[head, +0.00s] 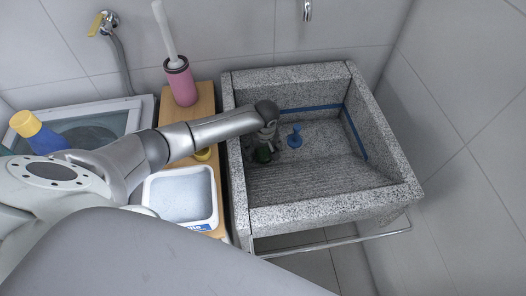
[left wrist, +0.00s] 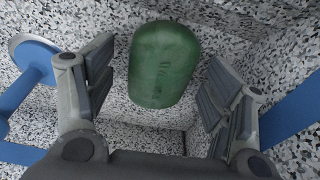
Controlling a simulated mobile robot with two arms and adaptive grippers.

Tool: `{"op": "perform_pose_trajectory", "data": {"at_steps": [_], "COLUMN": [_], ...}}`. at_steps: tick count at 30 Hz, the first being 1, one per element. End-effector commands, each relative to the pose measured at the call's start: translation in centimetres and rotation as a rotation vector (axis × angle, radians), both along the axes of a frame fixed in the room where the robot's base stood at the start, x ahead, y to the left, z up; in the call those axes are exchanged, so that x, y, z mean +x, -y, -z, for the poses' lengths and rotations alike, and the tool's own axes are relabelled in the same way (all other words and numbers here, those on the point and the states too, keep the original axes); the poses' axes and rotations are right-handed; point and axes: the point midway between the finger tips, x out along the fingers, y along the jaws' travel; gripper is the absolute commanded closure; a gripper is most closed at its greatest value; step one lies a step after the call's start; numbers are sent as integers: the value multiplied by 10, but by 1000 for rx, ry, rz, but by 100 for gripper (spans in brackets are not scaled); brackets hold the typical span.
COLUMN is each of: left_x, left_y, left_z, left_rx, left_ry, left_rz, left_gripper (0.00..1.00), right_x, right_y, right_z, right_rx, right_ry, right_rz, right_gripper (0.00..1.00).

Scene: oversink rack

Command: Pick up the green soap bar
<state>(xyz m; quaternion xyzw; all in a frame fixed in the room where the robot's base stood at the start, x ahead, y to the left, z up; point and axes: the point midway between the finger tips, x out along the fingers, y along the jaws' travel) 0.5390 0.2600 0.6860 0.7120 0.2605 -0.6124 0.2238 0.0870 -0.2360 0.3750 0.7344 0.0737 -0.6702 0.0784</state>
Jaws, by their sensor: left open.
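The green soap bar (left wrist: 163,64) lies inside the granite sink (head: 402,190). In the left wrist view it shows large between the fingers, with faint lettering on its face. In the head view only a small dark green part (head: 263,155) shows beside my gripper. My left gripper (left wrist: 157,85) is open, with one finger on each side of the soap and a visible gap to each. In the head view the left gripper (head: 266,145) points down into the sink's left part. My right gripper is in neither view.
A blue plunger-like item (head: 295,137) stands in the sink near the gripper. Left of the sink, a wooden board (head: 203,104) bears a pink brush holder (head: 181,84) and a white tub (head: 180,171). A yellow-capped blue bottle (head: 38,133) stands farther left. The sink's right part is clear.

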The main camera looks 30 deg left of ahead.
Motion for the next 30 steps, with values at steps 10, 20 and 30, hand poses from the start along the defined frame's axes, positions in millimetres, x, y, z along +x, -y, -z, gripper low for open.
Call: {"op": "perform_pose_trajectory", "data": {"at_steps": [10,20,30], "left_x": [0,0,1], "left_y": [0,0,1], "left_z": [0,-1,-35], "left_rx": [0,0,-2], "left_ry": [0,0,4], "left_rz": [0,0,2], "left_gripper": [49,76,76], "right_x": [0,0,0], "right_y": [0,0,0], "right_z": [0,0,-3], "right_rx": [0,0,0], "right_ry": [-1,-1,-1], "right_rz": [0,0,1], "right_gripper": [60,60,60]}}
